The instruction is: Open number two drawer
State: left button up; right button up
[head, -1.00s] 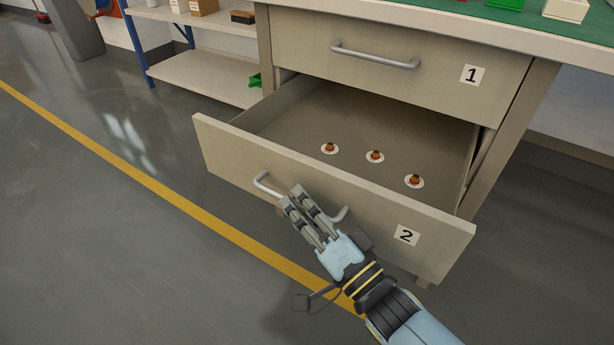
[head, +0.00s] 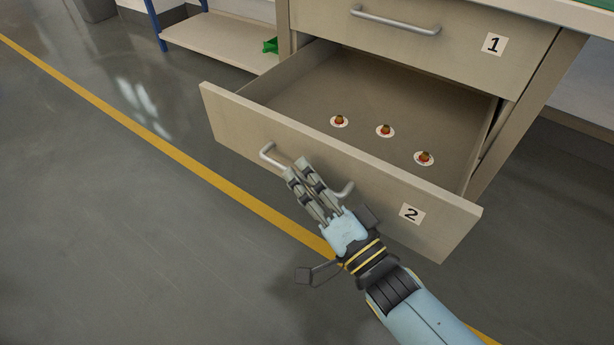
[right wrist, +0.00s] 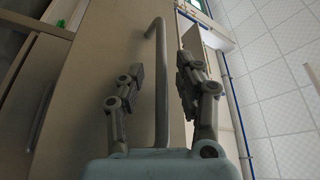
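The number two drawer (head: 240,122) is pulled well out of the cabinet, with its inside showing. Its front carries a "2" label (head: 411,214) and a grey bar handle (head: 268,155). My right gripper (head: 299,172) is at this handle. In the right wrist view, the handle (right wrist: 161,90) runs between the two fingers of the gripper (right wrist: 158,75), with a visible gap on each side, so the fingers are open around it. The middle of the handle is hidden by the fingers in the head view. My left gripper is not in view.
Three small orange-brown items (head: 339,120) on white discs stand in the drawer. The closed number one drawer (head: 450,38) is above. A low shelf (head: 220,42) with a green object (head: 270,45) stands behind left. The floor to the left, with a yellow line (head: 160,145), is clear.

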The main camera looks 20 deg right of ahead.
jog(key=v, duration=1.2)
jog(key=shift+s, duration=0.1)
